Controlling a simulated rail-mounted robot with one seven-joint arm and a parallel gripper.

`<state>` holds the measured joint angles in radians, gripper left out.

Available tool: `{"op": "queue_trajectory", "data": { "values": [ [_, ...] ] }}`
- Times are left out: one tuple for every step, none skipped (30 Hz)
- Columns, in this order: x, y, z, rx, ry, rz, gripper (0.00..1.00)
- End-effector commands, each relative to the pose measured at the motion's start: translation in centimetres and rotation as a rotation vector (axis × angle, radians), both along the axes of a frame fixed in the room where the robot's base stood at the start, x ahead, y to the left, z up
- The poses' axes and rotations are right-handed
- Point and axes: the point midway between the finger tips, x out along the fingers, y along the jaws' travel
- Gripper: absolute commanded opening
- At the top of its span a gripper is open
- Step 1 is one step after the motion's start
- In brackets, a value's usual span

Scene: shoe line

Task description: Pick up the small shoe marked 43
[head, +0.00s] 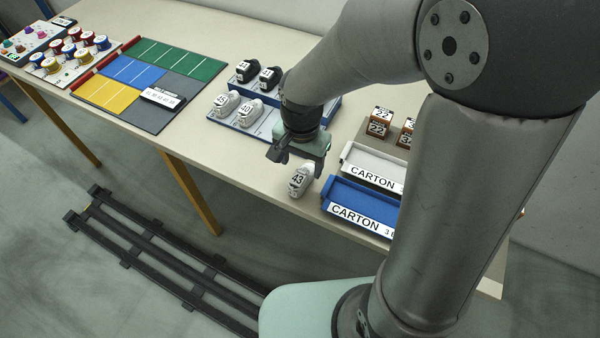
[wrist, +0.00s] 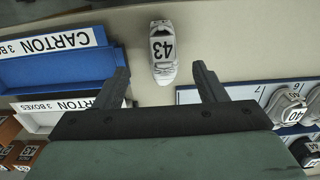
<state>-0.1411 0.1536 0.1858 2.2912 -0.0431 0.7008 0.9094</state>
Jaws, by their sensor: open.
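The small white shoe marked 43 (head: 301,180) stands on the bare tabletop near its front edge, left of the blue carton tray. In the wrist view the shoe (wrist: 163,50) shows from above, its label upside down, beyond the fingertips and roughly centred between them. My gripper (head: 296,150) hangs above and behind the shoe in the head view. Its two fingers show spread in the wrist view (wrist: 162,76), with nothing between them. The gripper does not touch the shoe.
A blue carton tray (head: 329,207) and a white carton tray (head: 346,160) stand right of the shoe. A shoe rack (head: 265,128) with white and dark shoes is behind left. Small brown boxes (head: 380,122) stand behind the trays. The tabletop left of the shoe is clear.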

Motion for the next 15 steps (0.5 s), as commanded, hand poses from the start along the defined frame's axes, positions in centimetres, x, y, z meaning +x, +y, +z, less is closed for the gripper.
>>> {"op": "queue_trajectory", "data": {
  "values": [
    [0.0,0.0,-0.8,-0.001,0.003,0.000,0.65],
    [0.0,0.0,-1.1,-0.001,0.003,0.000,0.65],
    [0.0,0.0,-1.4,0.000,0.001,0.000,0.65],
    [0.0,0.0,-1.7,0.000,0.001,0.001,0.65],
    [0.0,0.0,-1.8,-0.001,0.001,0.001,0.65],
    [0.0,0.0,-2.0,-0.001,0.001,0.001,0.65],
    [0.0,0.0,-2.1,-0.001,0.001,0.001,0.65],
    [0.1,0.0,-2.3,-0.001,0.001,0.001,0.65],
    [0.2,0.0,-2.7,-0.001,0.002,0.001,0.65],
    [0.2,0.0,-3.1,-0.001,0.004,0.001,0.65],
    [0.3,0.0,-3.5,-0.001,0.004,0.001,0.65],
    [0.4,0.0,-4.1,-0.001,0.006,0.000,0.65],
    [0.6,0.0,-4.6,-0.001,0.004,0.001,0.65],
    [0.6,0.1,-5.0,-0.001,0.006,0.001,0.65],
    [0.7,0.1,-5.7,-0.001,0.004,0.001,0.65]
  ]
}}
